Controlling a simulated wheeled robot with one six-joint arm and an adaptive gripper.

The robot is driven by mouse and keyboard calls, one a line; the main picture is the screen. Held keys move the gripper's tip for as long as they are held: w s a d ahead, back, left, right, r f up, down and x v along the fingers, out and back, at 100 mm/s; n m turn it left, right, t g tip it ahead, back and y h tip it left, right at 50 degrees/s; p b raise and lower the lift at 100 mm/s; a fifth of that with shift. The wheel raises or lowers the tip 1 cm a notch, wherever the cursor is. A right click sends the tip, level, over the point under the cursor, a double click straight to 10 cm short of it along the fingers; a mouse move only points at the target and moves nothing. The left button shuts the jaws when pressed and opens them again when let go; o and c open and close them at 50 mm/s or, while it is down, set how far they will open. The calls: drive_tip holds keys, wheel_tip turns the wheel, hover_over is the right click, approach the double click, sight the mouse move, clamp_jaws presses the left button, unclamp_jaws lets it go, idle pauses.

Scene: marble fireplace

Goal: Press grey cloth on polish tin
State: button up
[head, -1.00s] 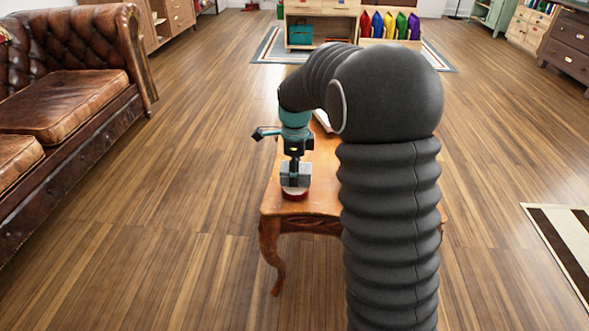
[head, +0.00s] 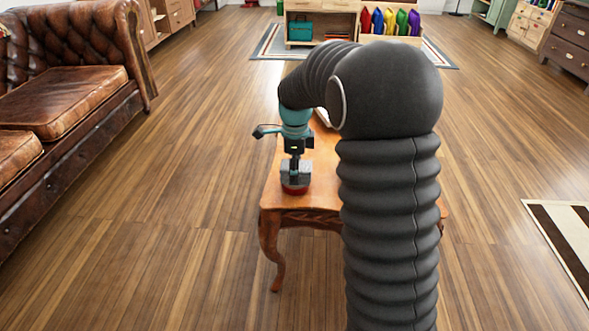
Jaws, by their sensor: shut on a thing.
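A red polish tin (head: 295,190) sits near the front left corner of the wooden table (head: 322,190). The grey cloth (head: 296,174) is a small grey block right above the tin. It looks to be touching the tin's top, though the contact is too small to see clearly. My gripper (head: 294,167) points down over the tin and is shut on the cloth. Its fingertips are small and partly merge with the grey of the cloth.
My arm covers the right part of the table. A white item (head: 323,118) shows partly behind the arm on the table. A brown leather sofa (head: 65,90) stands at left, and a striped rug (head: 566,240) lies at right. Wooden floor around the table is clear.

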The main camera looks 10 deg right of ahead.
drive_tip(key=shift+f, duration=0.55)
idle(1.5)
drive_tip(key=shift+r+p, duration=2.65)
drive_tip(key=shift+r, duration=0.9)
